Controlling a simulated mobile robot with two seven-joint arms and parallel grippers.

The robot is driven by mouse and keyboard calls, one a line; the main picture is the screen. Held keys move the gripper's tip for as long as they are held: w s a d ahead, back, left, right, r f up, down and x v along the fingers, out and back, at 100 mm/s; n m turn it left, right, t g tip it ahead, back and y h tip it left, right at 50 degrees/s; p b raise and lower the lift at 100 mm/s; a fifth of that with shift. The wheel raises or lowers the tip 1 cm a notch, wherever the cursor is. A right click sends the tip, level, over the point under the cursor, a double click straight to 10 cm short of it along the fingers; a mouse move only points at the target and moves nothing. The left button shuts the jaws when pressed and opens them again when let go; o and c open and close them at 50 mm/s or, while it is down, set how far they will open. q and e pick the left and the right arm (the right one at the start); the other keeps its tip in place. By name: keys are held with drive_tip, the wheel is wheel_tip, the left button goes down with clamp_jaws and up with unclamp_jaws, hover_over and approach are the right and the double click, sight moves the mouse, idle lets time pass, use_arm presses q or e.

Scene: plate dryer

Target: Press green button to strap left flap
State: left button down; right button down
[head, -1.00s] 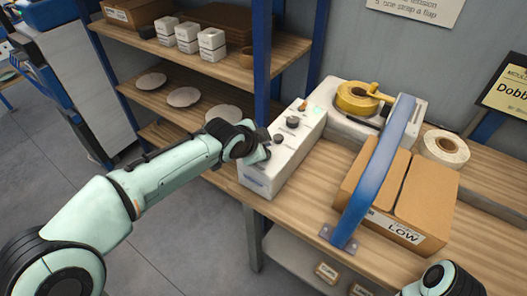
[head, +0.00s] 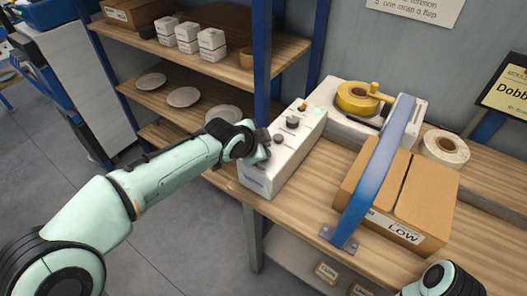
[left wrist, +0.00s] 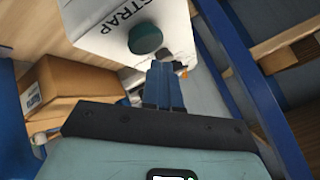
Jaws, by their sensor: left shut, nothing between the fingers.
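A white control box (head: 285,150) stands on the bench in the head view. In the left wrist view, its face (left wrist: 95,30) reads "STRAP" beside a round dark green button (left wrist: 145,39). My left gripper (head: 262,154) is shut and empty at the box's left side. Its blue fingertips (left wrist: 164,70) show just below and right of the button in the wrist view; I cannot tell whether they touch it. A brown carton (head: 428,195) labelled "LOW" lies with its top flaps down beneath a blue arch (head: 379,165). My right gripper is out of view; only part of that arm shows.
A white machine with a yellow reel (head: 355,97) stands behind the control box, and a white tape roll (head: 446,148) lies at right. Shelves (head: 215,68) with white boxes and plates stand left. A blue post (head: 263,60) rises behind the gripper.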

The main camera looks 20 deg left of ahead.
use_arm(q)
drive_tip(key=shift+f, duration=0.1)
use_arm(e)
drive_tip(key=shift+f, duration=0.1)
use_arm(q)
drive_tip(key=shift+f+b, duration=0.3)
drive_tip(key=shift+b, duration=0.1)
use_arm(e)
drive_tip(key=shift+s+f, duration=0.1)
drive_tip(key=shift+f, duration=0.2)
use_arm(q)
drive_tip(key=shift+f+b, duration=0.45)
drive_tip(key=shift+f, duration=0.2)
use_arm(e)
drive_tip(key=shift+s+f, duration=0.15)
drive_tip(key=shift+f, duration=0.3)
use_arm(q)
drive_tip(key=shift+r, duration=0.1)
drive_tip(key=shift+r+p, duration=0.75)
drive_tip(key=shift+r, duration=0.2)
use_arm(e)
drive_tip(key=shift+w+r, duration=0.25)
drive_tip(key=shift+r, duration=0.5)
use_arm(q)
drive_tip(key=shift+r, duration=0.1)
